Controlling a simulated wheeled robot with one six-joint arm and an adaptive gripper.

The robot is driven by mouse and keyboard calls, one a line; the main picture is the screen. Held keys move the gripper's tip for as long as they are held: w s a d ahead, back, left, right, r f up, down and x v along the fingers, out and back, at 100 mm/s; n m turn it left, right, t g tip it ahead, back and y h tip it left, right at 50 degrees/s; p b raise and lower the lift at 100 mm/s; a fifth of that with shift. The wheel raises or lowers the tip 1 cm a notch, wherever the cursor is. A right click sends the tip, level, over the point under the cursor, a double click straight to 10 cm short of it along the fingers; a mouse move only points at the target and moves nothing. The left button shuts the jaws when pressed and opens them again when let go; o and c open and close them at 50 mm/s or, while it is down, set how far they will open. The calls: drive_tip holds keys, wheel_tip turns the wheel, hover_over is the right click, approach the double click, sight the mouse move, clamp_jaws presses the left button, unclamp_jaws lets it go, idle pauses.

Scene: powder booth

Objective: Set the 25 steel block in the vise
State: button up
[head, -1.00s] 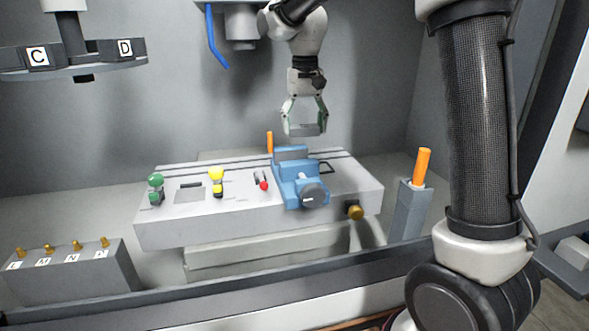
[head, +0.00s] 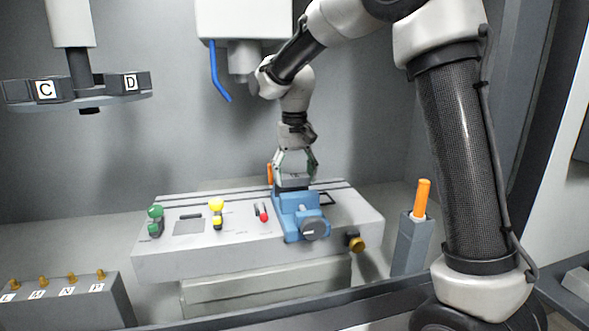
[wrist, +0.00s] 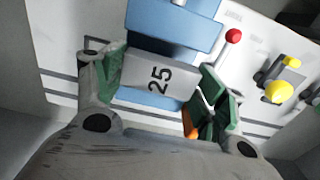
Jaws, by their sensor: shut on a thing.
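The steel block (wrist: 158,77), marked 25, is held between the green-padded fingers of my gripper (wrist: 160,85) in the wrist view. My gripper (head: 294,170) is shut on it and points down at the blue vise (head: 303,217) on the table in the head view. The vise also shows in the wrist view (wrist: 175,22), right beside and under the block. In the head view the fingers are just above the rear of the vise and the block is mostly hidden. I cannot tell whether the block touches the vise.
The machine table (head: 210,255) carries a green knob (head: 155,213), a yellow knob (head: 216,204) and a red-tipped lever (head: 263,213) left of the vise. An orange handle (head: 422,197) stands in a grey holder at right. The spindle head (head: 243,20) hangs above, close to my arm.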

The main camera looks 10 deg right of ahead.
drive_tip(key=shift+f, duration=0.15)
idle(0.5)
drive_tip(key=shift+f, duration=1.25)
drive_tip(key=shift+f, duration=0.2)
drive_tip(key=shift+f, duration=0.6)
drive_tip(key=o, duration=1.4)
